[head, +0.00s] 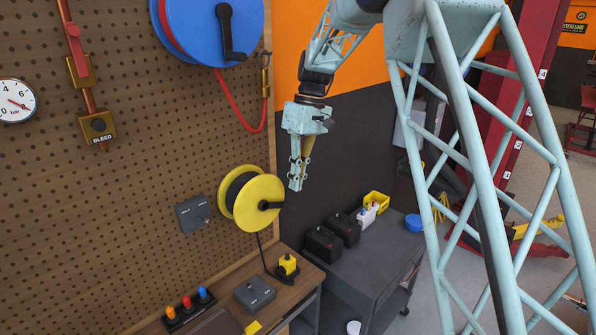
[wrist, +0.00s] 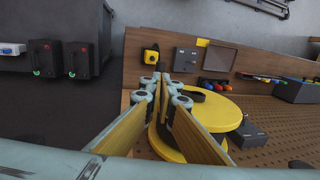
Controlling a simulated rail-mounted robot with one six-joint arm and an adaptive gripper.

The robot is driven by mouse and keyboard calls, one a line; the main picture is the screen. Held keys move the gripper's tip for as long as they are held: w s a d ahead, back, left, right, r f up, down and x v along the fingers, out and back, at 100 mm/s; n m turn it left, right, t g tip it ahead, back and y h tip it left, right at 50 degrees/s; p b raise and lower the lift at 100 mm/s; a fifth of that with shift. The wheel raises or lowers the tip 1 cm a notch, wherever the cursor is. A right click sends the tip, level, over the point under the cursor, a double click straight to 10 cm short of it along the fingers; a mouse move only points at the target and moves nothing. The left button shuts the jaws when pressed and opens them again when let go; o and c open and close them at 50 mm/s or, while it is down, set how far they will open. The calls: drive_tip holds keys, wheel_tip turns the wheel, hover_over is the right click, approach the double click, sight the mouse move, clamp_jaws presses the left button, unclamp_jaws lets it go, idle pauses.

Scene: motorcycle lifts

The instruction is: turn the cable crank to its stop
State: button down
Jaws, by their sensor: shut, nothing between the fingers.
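The yellow cable reel (head: 240,190) is mounted on the pegboard, with black cable wound between its two discs. Its black crank (head: 268,205) sits on the front disc, with the handle pointing right in the head view. My gripper (head: 296,187) points down, to the right of the reel and a little above the crank handle; it looks apart from it. In the wrist view my gripper (wrist: 165,85) has its fingers together with nothing between them. The reel (wrist: 222,112) lies behind and right of the fingers there.
A blue hose reel (head: 195,30) with its own black crank hangs above, with a red hose loop. Below are a wooden bench (head: 295,290) with a yellow button box (head: 287,264) and a grey cart (head: 365,265) carrying batteries. A grey switch box (head: 193,213) is left of the reel.

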sight(292, 207)
drive_tip(key=shift+x, duration=2.65)
drive_tip(key=shift+f+g+y+p, duration=0.4)
drive_tip(key=shift+f+y+p, duration=0.05)
drive_tip(key=shift+f+y, duration=0.05)
